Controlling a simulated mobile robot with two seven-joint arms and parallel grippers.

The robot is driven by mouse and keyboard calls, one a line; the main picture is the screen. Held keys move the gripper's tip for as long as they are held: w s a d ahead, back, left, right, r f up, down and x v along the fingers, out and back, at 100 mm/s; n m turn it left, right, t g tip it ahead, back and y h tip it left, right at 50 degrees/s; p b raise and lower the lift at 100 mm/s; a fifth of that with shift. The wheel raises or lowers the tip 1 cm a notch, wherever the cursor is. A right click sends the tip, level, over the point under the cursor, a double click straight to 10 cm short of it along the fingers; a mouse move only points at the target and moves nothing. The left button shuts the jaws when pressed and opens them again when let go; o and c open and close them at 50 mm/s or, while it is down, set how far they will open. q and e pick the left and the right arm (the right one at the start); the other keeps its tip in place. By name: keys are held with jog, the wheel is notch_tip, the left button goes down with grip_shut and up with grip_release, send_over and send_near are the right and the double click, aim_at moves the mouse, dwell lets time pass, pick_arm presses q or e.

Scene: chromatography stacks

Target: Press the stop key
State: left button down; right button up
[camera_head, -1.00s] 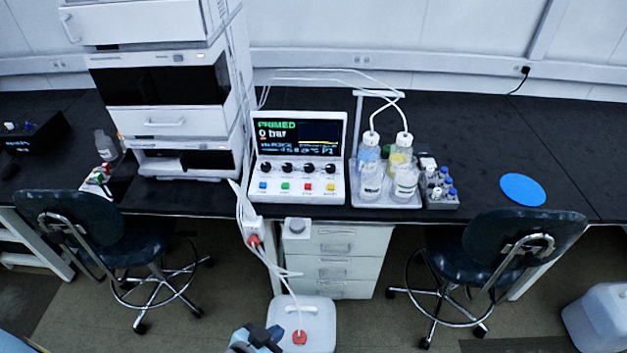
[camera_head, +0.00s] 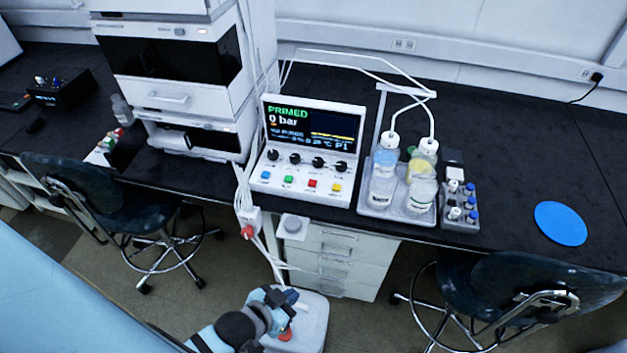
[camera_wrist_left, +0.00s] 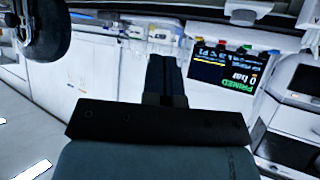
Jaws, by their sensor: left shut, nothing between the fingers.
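The control panel (camera_head: 307,150) stands at the front of the dark bench, its screen reading PRIMED and 0 bar. Below a row of black knobs are a blue, a green, a red (camera_head: 312,184) and a yellow key; their labels are too small to read, so I cannot tell which is stop. My left gripper (camera_head: 287,297) is shut and empty, low in front of the bench, well below and apart from the keys. In the left wrist view its closed fingers (camera_wrist_left: 165,72) show beside the panel's upside-down screen (camera_wrist_left: 222,72). My right gripper is not in view.
A tray (camera_head: 398,207) of bottles with tubes stands right of the panel, beside a vial rack (camera_head: 461,222). The instrument stack (camera_head: 170,95) rises at left. Tubes hang past the bench edge to a white canister (camera_head: 308,330). Chairs stand left and right (camera_head: 500,295).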

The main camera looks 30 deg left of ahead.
pick_arm(q)
jog(key=w+d+f+m+g+h+b, duration=0.15)
jog(key=w+m, duration=0.25)
jog(key=w, duration=0.6)
jog(key=w+f+m+g+h+b, duration=0.1)
jog(key=w+m+h+b, duration=0.2)
jog(key=w, duration=0.6)
jog(key=w+a+r+m+y+b, duration=0.1)
jog(key=w+a+r+m+b, duration=0.1)
jog(key=w+a, duration=0.5)
jog(key=w+a+r+m+g+b, duration=0.1)
jog(key=w+a+r+m+b, duration=0.1)
jog(key=w+a+r+m, duration=0.3)
jog(key=w+a+r, duration=0.1)
jog(key=w+a, duration=0.2)
jog(key=w, duration=0.3)
jog(key=shift+w+a+r+y, duration=0.2)
jog(key=shift+a+r+y, duration=0.05)
jog(key=shift+r+y, duration=0.1)
jog(key=shift+f+g, duration=0.2)
jog(key=shift+g, duration=0.05)
